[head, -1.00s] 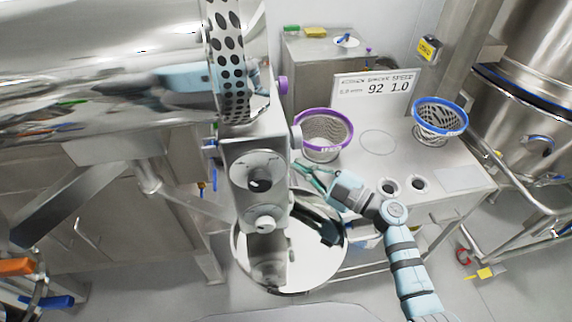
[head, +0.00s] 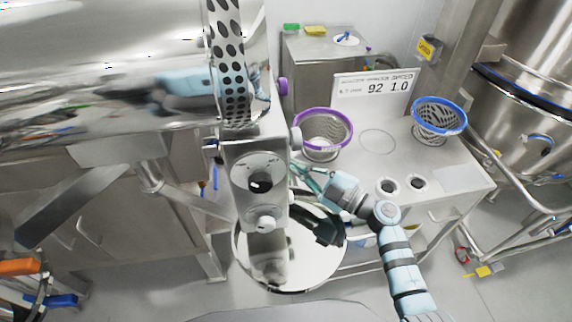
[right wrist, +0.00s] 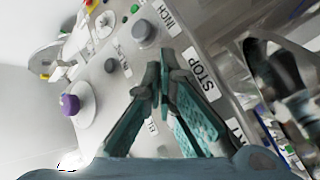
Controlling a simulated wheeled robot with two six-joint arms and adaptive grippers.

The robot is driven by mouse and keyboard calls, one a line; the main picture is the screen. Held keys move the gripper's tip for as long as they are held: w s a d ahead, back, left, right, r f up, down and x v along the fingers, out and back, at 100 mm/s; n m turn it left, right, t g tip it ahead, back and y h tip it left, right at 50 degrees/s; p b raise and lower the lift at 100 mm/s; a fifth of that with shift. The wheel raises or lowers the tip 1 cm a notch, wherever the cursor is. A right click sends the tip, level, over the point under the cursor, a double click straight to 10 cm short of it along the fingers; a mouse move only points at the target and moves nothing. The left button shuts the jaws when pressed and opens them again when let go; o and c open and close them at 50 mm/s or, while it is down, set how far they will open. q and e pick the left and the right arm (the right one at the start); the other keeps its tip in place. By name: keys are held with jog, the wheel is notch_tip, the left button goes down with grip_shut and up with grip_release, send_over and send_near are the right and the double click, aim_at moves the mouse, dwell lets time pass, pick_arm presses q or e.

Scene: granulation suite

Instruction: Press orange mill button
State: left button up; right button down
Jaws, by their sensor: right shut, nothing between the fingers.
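The mill (head: 255,165) is a grey metal housing with round knobs on its front, left of my right arm in the head view. My right gripper (head: 303,171) is shut and empty, with its green fingers close to the mill's right side. In the right wrist view, the shut fingertips (right wrist: 160,72) are in front of a grey panel (right wrist: 95,85) with labels reading INCH and STOP. A grey round button (right wrist: 146,34) shows just beyond the tips. The fingers cover part of the panel, and I cannot make out an orange button. Whether the tips touch the panel is unclear. My left gripper is out of view.
A purple-rimmed basket (head: 323,115) and a blue-rimmed basket (head: 438,104) stand on the steel bench (head: 445,155). A sign (head: 375,88) reads 92 1.0. A round pan (head: 310,275) lies below the mill. A purple knob (right wrist: 70,104) sticks out beside the panel.

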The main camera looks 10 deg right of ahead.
jog(key=shift+a, duration=0.2)
dwell(0.6)
jog(key=shift+d, duration=0.9)
jog(key=d, duration=0.5)
jog(key=shift+w+b, duration=0.2)
jog(key=shift+b, duration=0.15)
